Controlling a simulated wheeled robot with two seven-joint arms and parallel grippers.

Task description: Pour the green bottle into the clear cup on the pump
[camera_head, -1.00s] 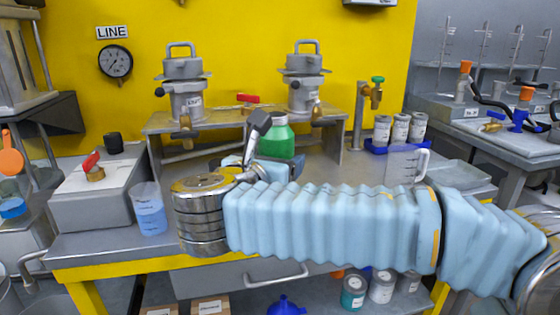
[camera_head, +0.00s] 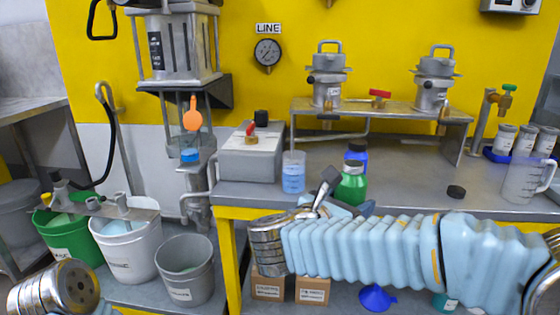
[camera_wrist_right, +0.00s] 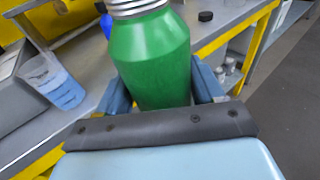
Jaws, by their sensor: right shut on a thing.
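The green bottle (camera_head: 351,186) is upright in my right gripper (camera_head: 335,203), above the front edge of the bench. In the right wrist view the green bottle (camera_wrist_right: 150,60) stands between the two blue fingers of the gripper (camera_wrist_right: 160,92), which are shut on it; its ribbed silvery neck is cut off by the top edge. A clear vessel with blue at its bottom (camera_head: 190,155) is on the pump-like stand at left, below an orange piece (camera_head: 193,113). A clear beaker of blue liquid (camera_head: 293,178) stands on the bench left of the bottle. My left gripper is not visible.
A blue bottle (camera_head: 357,152) is just behind the green one. A grey box with a red valve (camera_head: 250,160) stands left of the beaker. A black cap (camera_head: 455,191) and a clear jug (camera_head: 522,182) are on the right. Buckets (camera_head: 125,248) stand lower left.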

